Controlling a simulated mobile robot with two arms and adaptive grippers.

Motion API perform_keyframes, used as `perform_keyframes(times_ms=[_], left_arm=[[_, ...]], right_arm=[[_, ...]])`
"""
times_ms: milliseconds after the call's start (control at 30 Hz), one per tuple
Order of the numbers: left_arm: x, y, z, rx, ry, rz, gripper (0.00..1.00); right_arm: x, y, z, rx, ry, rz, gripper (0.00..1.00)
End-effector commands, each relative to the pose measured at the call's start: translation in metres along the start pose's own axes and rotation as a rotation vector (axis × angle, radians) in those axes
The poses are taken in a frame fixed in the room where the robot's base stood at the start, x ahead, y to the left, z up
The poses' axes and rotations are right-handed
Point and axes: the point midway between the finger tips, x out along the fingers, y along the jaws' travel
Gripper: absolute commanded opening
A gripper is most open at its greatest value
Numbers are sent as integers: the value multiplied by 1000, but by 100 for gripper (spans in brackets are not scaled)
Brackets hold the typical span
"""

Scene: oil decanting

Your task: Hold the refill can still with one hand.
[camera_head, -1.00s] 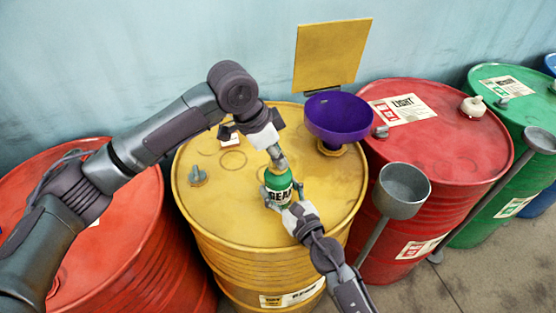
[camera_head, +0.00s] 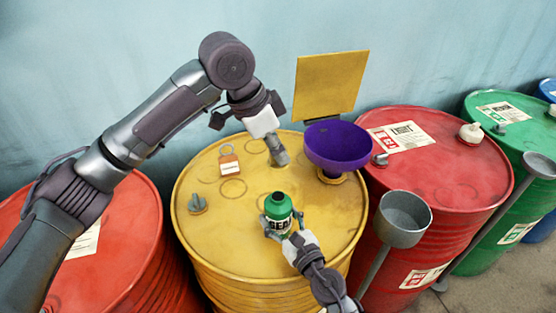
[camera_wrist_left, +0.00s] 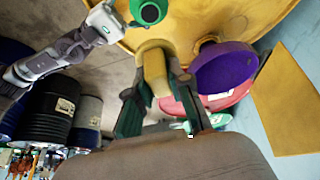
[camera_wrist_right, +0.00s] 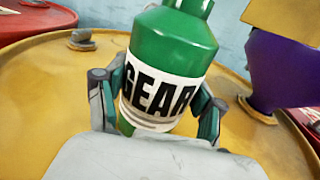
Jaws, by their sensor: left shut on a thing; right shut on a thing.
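The green refill can (camera_head: 279,209) with the white GEAR label is upright over the yellow drum (camera_head: 215,232), with a dark opening at its top. It also shows in the right wrist view (camera_wrist_right: 172,48) and at the top of the left wrist view (camera_wrist_left: 149,11). My right gripper (camera_head: 281,226) is shut around the can's lower body. My left gripper (camera_wrist_left: 157,92) is shut on a tan-grey cylindrical piece (camera_wrist_left: 155,68) and holds it behind the can, apart from it. That piece also shows in the head view (camera_head: 279,153).
A purple funnel (camera_head: 337,142) stands at the yellow drum's right, with a yellow panel (camera_head: 331,86) behind. A padlock with a tag (camera_head: 229,164) and a bung (camera_head: 197,203) are on the drum. A grey funnel (camera_head: 403,210) stands before the red LIGHT drum (camera_head: 440,165).

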Motion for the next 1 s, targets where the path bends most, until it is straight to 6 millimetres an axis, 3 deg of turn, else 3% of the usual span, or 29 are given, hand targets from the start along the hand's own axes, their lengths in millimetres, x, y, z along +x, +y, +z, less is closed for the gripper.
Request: perform_keyframes(times_ms=[200,233,400,767,867,1000], left_arm=[[0,0,0,0,0,1,4],[0,0,0,0,0,1,4],[0,0,0,0,0,1,4],[0,0,0,0,0,1,4],[0,0,0,0,0,1,4],[0,0,0,0,0,1,4]], right_arm=[[0,0,0,0,-1,0,20],[0,0,0,0,-1,0,72],[0,0,0,0,-1,0,98],[-2,0,0,0,0,0,98],[-11,0,-1,-1,1,-1,98],[-38,0,-2,-2,3,1,98]])
